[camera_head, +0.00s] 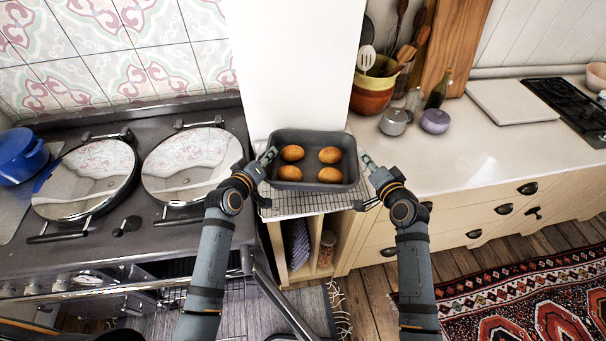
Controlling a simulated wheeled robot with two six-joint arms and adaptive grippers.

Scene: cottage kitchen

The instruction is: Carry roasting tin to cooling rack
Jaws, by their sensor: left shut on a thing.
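The dark grey roasting tin (318,186) holds several browned, round-topped pieces of food (330,155). It is level over the wire cooling rack (290,205), whose front bars show below it. I cannot tell whether the tin touches the rack or hangs just above it. My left gripper (264,178) is at the tin's left end and is shut on it; the grip itself is hard to see. My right gripper (366,182) is by the tin's right end with its fingers spread, and looks apart from it.
The range with two round shiny lids (192,165) and a blue pot (20,157) stands left. On the right worktop are a utensil crock (373,90), a small grey pot (395,122) and a purple pot (435,121). The worktop's front right is clear. Below is an open shelf unit (310,250).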

